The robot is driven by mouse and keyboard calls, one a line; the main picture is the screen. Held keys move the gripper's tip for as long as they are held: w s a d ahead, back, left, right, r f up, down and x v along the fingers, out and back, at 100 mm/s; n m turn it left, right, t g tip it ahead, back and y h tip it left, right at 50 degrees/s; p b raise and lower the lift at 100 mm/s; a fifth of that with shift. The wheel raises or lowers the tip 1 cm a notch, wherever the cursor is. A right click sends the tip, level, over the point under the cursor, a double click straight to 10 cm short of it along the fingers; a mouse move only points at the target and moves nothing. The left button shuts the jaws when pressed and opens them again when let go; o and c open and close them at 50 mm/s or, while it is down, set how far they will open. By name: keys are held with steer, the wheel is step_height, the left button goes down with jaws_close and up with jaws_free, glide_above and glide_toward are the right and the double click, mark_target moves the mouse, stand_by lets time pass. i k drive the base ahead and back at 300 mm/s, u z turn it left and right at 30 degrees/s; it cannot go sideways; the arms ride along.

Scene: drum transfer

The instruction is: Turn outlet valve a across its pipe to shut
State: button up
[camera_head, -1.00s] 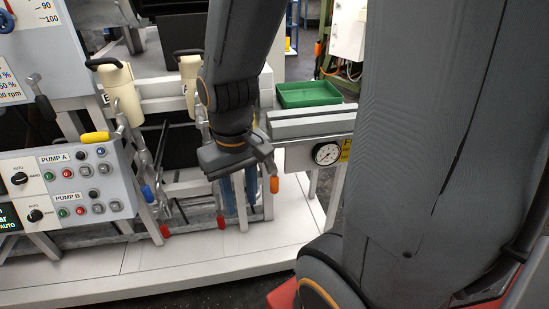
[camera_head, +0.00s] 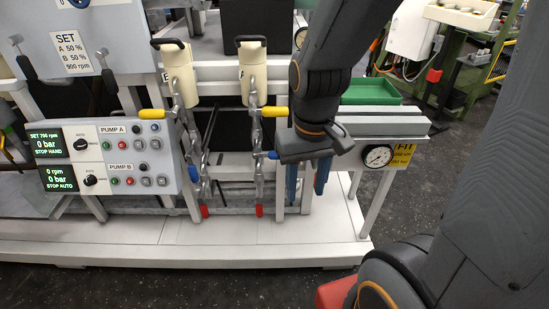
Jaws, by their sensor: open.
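Column A, a cream cylinder (camera_head: 253,73), stands at the middle of the rig above a metal pipe line. On this line are a yellow lever handle (camera_head: 274,112) lying sideways, a blue handle end (camera_head: 269,154) partly behind my gripper, and a red handle (camera_head: 259,211) pointing down at the bottom. I cannot read which of these is outlet valve a. My gripper (camera_head: 307,188) points down, open, to the right of the line, with two blue fingers apart.
Column B (camera_head: 179,75) has a similar line with yellow, blue and red handles at left. The pump control panel (camera_head: 112,158) stands further left. A gauge (camera_head: 378,156) on a white block and a green tray (camera_head: 371,91) are right of my gripper. Dark floor lies in front.

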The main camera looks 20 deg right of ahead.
mark_target(259, 207)
steer(key=z, duration=1.65)
steer(key=k, duration=0.2)
steer(key=u, duration=1.85)
steer(key=i, duration=0.5)
steer(key=z, duration=0.1)
